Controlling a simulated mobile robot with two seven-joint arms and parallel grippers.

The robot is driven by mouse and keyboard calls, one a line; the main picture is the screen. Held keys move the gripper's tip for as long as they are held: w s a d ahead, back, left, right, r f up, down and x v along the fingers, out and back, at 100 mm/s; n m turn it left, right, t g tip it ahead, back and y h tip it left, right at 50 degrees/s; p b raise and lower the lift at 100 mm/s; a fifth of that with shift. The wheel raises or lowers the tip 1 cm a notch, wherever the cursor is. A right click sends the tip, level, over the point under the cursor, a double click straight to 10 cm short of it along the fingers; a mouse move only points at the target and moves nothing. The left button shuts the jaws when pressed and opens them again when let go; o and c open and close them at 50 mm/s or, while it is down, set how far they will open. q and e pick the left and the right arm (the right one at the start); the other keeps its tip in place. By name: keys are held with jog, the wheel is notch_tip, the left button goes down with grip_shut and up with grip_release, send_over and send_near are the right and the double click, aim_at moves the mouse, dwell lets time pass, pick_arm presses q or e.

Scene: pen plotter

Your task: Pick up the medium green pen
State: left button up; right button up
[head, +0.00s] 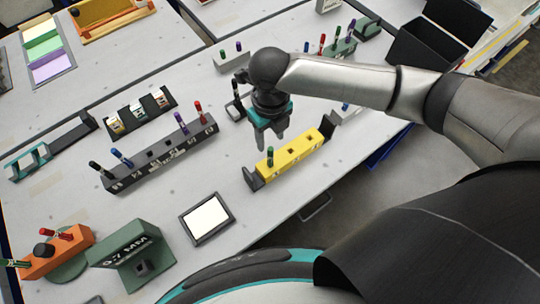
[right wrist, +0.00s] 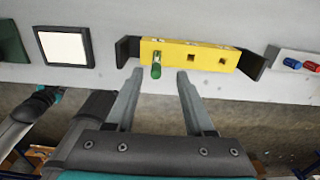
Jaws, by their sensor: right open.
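A green-capped pen (head: 270,157) stands upright in the left hole of a yellow block (head: 297,157). The pen (right wrist: 156,70) and the yellow block (right wrist: 200,59) also show in the right wrist view. My right gripper (head: 272,140) is open and empty, pointing down above and just behind the yellow block. In the right wrist view the pen appears between the open fingers (right wrist: 159,76), nearer the left one. I cannot read a size on the yellow block. My left gripper is not in view.
A dark block (head: 160,155) holds several pens left of the yellow one. A framed white pad (head: 207,218) and a green 0.7 MM block (head: 132,255) stand towards the front. Dark brackets flank the yellow block's ends, close to the table edge.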

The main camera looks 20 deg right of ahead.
aim_at(271, 155)
notch_tip(271, 155, down, 3)
jog(key=shift+f, duration=0.2)
jog(key=f, duration=0.2)
jog(key=s+f, duration=0.1)
jog(key=f, duration=0.1)
jog(key=shift+a+f+b, duration=0.1)
jog(key=shift+f+b, duration=0.25)
jog(key=shift+f, duration=0.35)
grip_shut()
